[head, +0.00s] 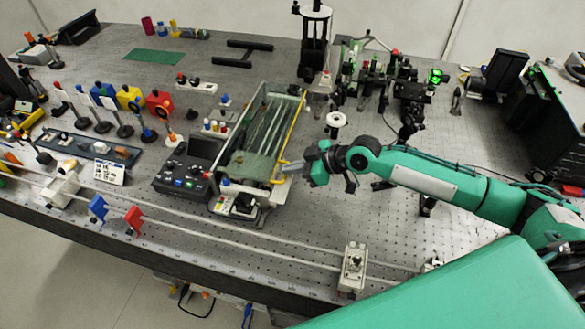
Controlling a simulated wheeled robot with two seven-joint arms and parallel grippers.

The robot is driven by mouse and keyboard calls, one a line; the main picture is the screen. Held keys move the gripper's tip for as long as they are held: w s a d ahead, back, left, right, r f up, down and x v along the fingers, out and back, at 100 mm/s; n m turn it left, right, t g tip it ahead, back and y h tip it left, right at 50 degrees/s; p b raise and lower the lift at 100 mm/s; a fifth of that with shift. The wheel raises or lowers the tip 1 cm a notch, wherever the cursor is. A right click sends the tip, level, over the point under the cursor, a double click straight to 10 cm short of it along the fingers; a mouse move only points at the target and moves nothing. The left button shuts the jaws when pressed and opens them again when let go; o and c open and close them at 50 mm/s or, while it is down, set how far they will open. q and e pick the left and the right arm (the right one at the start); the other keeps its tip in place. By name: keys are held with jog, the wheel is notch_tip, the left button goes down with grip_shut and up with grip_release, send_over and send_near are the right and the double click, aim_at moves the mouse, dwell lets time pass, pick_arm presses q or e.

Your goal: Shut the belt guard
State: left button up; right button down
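The belt guard (251,166) appears to be the clear greenish cover with a yellow edge on the long belt unit in the middle of the bench. Its yellow edge runs along the unit's right side. I cannot tell from this view how far the guard is raised. My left gripper is out of view.
A dark control box (187,168) with lit buttons stands just left of the belt unit. A white knob on a post (336,120) and optics mounts are to the right. White rails (250,233) cross the front.

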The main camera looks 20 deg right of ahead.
jog(key=shift+s+f, duration=0.15)
jog(key=shift+f, duration=0.25)
jog(key=s+d+r, duration=0.4)
jog(key=d+r, duration=0.2)
jog(key=r, duration=0.3)
jog(key=shift+d+b, duration=0.4)
jog(key=shift+s, duration=0.1)
